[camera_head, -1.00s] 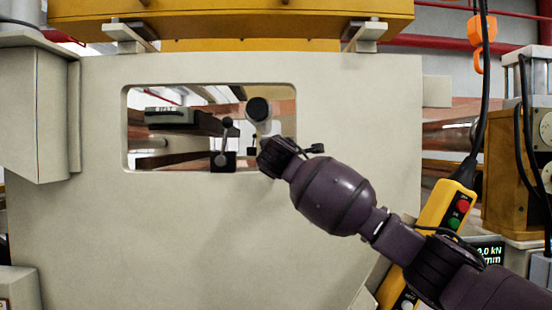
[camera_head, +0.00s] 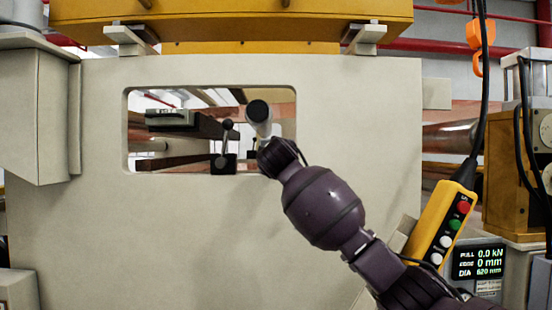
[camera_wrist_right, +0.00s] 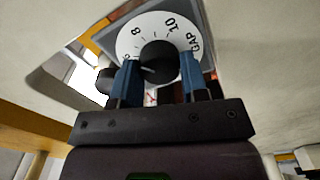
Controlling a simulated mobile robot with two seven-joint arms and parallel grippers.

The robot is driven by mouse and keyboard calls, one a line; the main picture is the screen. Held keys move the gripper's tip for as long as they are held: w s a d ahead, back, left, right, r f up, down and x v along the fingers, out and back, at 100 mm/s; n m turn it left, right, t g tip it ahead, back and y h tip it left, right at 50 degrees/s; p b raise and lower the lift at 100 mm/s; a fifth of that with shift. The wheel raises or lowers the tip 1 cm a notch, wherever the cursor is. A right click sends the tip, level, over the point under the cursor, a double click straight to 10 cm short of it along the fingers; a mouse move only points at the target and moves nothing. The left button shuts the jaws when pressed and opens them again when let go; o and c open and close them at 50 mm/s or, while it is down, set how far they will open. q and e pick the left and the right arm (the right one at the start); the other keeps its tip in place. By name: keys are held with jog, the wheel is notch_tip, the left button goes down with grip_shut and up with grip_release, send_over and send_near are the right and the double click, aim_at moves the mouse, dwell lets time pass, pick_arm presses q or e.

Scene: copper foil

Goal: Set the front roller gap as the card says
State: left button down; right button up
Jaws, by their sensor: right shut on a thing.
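In the right wrist view, a white round dial (camera_wrist_right: 130,42) is marked 8, 10 and GAP. A black knob (camera_wrist_right: 159,58) sits at its centre, with a small pale mark on its face. My right gripper (camera_wrist_right: 160,78) is shut on this knob, one blue finger on each side. The lower part of the dial is hidden by the fingers. In the head view, my right arm reaches from the lower right to the right end of the window opening (camera_head: 290,90); the dial cannot be made out there. No setting card is readable. My left gripper is not in view.
The pale machine panel (camera_head: 200,240) surrounds the opening. Inside are a small lever (camera_head: 226,145) and a grey cylinder with a dark end (camera_head: 258,112). A yellow push-button pendant (camera_head: 440,228) hangs at the right, beside a display (camera_head: 479,261) reading 0.0 kN, 0 mm, 620 mm.

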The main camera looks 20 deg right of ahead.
jog(key=shift+f, duration=0.1)
dwell(0.4)
jog(key=o, duration=0.9)
jog(key=shift+s, duration=0.1)
jog(key=b+v, duration=0.2)
jog(key=v, duration=0.8)
jog(key=shift+s+a, duration=0.1)
jog(key=shift+s, duration=0.25)
